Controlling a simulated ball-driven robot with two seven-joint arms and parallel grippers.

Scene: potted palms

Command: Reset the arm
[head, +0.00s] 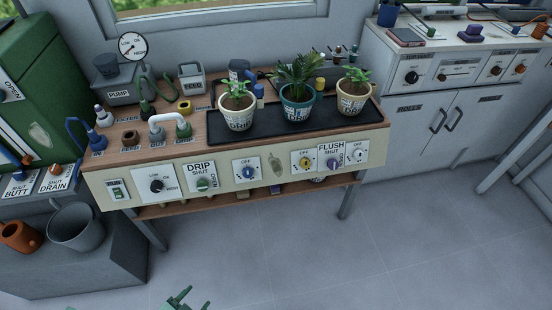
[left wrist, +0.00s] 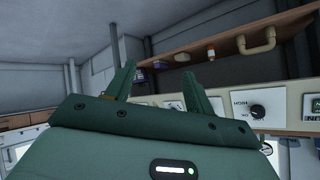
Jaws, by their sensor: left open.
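My left gripper (head: 188,298) shows at the bottom edge of the head view, low over the floor in front of the bench. Only its green fingertips are in the picture; the rest of the arm is cut off. In the left wrist view its two green fingers (left wrist: 160,82) stand apart with nothing between them. The bench front with its dials shows beyond them, tilted. My right gripper is in neither view.
The bench (head: 230,180) carries a black tray (head: 300,125) with three potted plants (head: 296,98). A grey bucket (head: 76,228) stands at the left. White cabinets (head: 445,125) stand at the right. The floor (head: 330,250) is clear.

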